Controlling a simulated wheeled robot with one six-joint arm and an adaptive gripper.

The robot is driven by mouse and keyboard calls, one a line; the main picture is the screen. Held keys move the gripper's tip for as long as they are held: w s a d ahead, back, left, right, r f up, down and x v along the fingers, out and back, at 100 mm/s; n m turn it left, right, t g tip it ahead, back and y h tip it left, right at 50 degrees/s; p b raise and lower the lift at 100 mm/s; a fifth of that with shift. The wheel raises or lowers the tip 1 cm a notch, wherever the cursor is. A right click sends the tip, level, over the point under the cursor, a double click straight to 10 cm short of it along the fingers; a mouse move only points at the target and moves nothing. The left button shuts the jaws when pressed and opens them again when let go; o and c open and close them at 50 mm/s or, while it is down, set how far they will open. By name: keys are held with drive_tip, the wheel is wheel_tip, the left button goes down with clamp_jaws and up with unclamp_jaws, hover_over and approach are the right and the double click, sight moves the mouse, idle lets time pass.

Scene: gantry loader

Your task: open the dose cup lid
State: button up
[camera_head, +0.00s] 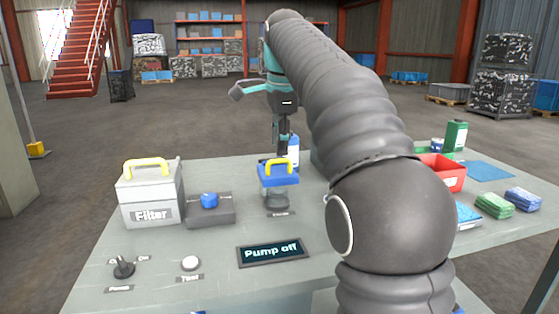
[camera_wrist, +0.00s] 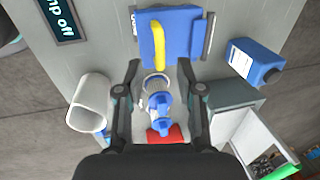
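The dose cup (camera_head: 278,199) appears to be the grey, see-through container near the middle of the bench; its label is too small to read. Its blue lid (camera_head: 278,178), with a yellow arched handle (camera_head: 275,161), sits on top and looks shut. In the wrist view the lid (camera_wrist: 154,48) and its yellow handle (camera_wrist: 184,42) are upper centre, beyond my fingertips. My gripper (camera_head: 283,148) points down just behind and above the handle. In the wrist view my gripper (camera_wrist: 161,82) has its fingers spread, with no object visibly clamped between them.
A filter box (camera_head: 150,195) and a grey block with a blue knob (camera_head: 209,200) stand left of the cup. A "Pump off" display (camera_head: 272,252) lies in front. A blue-capped bottle (camera_head: 294,150) stands close behind my gripper. A red bin (camera_head: 444,172) is at right.

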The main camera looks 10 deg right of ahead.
sight(280, 161)
drive_tip(key=shift+w+f+b, duration=0.15)
drive_tip(key=shift+f, duration=0.7)
drive_tip(key=shift+w+f+b, duration=0.15)
drive_tip(key=shift+f, duration=0.65)
clamp_jaws()
